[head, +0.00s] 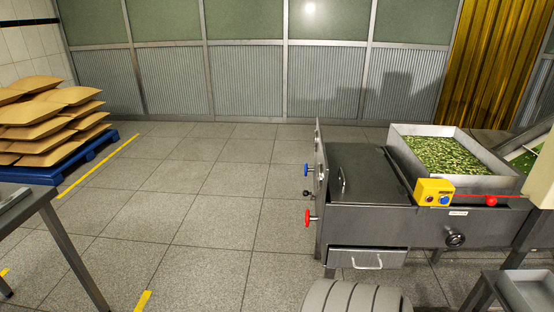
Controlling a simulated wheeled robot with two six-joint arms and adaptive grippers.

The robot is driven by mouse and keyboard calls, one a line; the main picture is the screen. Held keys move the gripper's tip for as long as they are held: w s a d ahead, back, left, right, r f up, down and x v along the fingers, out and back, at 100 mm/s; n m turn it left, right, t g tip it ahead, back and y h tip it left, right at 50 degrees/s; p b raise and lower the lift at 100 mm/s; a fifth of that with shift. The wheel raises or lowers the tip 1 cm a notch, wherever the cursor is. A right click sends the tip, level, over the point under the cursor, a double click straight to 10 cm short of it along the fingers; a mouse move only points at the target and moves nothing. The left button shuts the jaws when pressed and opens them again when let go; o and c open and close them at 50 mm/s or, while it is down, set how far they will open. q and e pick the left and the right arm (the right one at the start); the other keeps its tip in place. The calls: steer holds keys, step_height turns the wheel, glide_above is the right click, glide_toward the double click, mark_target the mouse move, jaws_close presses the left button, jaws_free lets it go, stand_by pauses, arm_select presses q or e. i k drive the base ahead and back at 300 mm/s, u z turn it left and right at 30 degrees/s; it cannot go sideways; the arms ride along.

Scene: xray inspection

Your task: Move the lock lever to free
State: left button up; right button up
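A grey metal machine (375,222) stands at the right in the head view. A thin red bar with a red ball knob (491,201) lies roughly level along its front, right of a yellow box; it may be the lock lever, but I cannot read any marking that says so. A black handwheel (455,239) sits below a small white label (458,213), whose text is too small to read. A red knob (308,218) and a blue knob (307,170) stick out from the machine's left end plate. Neither of my grippers shows.
The yellow box (434,191) carries a red and a blue button. A tray of green pieces (398,144) sits on the machine; a drawer (345,259) is below. Brown sacks (45,118) lie on a blue pallet (75,162). The middle floor (190,215) is clear.

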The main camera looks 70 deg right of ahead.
mark_target(306, 193)
steer(key=i, duration=0.8)
steer(key=z, duration=2.7)
steer(key=i, duration=1.5)
steer(key=z, duration=0.75)
